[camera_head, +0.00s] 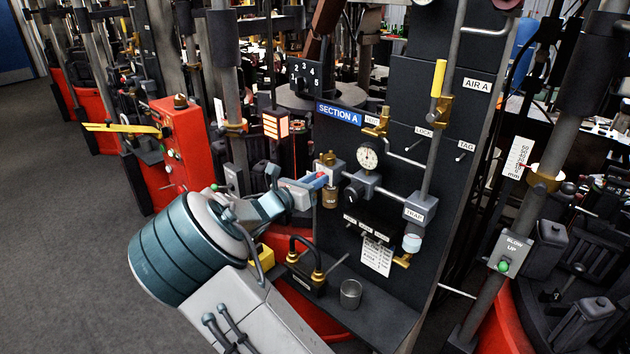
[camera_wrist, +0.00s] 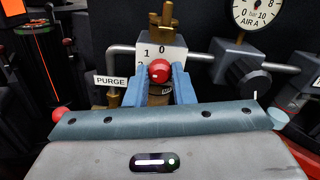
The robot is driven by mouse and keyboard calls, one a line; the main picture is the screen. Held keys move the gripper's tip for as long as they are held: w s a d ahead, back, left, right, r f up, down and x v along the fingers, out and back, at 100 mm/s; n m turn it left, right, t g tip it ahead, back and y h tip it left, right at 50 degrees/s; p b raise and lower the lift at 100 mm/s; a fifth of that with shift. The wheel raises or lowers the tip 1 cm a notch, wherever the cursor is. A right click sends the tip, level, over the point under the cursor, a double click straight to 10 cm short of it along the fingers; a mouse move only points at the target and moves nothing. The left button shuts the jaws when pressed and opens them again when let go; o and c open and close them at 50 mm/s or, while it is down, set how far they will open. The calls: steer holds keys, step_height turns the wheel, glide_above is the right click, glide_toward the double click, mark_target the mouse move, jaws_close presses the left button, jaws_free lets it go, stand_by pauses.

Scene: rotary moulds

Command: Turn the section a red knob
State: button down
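The section A panel (camera_head: 398,130) stands right of centre in the head view, with a blue SECTION A sign (camera_head: 338,113). A small metal valve block (camera_head: 331,168) sits on it, left of the gauge. In the wrist view the block (camera_wrist: 175,50) carries the numbers 0 and 1. The round red knob (camera_wrist: 159,71) is in front of the block, near its lower edge. My gripper (camera_wrist: 160,76) has one blue finger on each side of the knob, with no clear gap to it. In the head view my gripper (camera_head: 317,182) is at the valve block and hides most of the knob.
A dial gauge (camera_head: 369,155) and a black regulator knob (camera_head: 355,192) are right of the valve. A PURGE label (camera_wrist: 110,81) is to its left. A metal cup (camera_head: 350,293) stands on the ledge below. A red cabinet (camera_head: 180,150) stands left of my arm.

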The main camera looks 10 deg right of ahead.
steer(key=shift+f+b, duration=0.1)
steer(key=shift+b, duration=0.25)
steer(key=m+b, duration=0.8)
steer(key=b, duration=0.1)
steer(key=shift+m+b, duration=0.3)
steer(key=shift+b, duration=0.05)
stand_by(0.4)
steer(key=c, duration=1.2)
jaws_free()
steer(key=shift+c, duration=0.2)
steer(key=shift+a, duration=0.1)
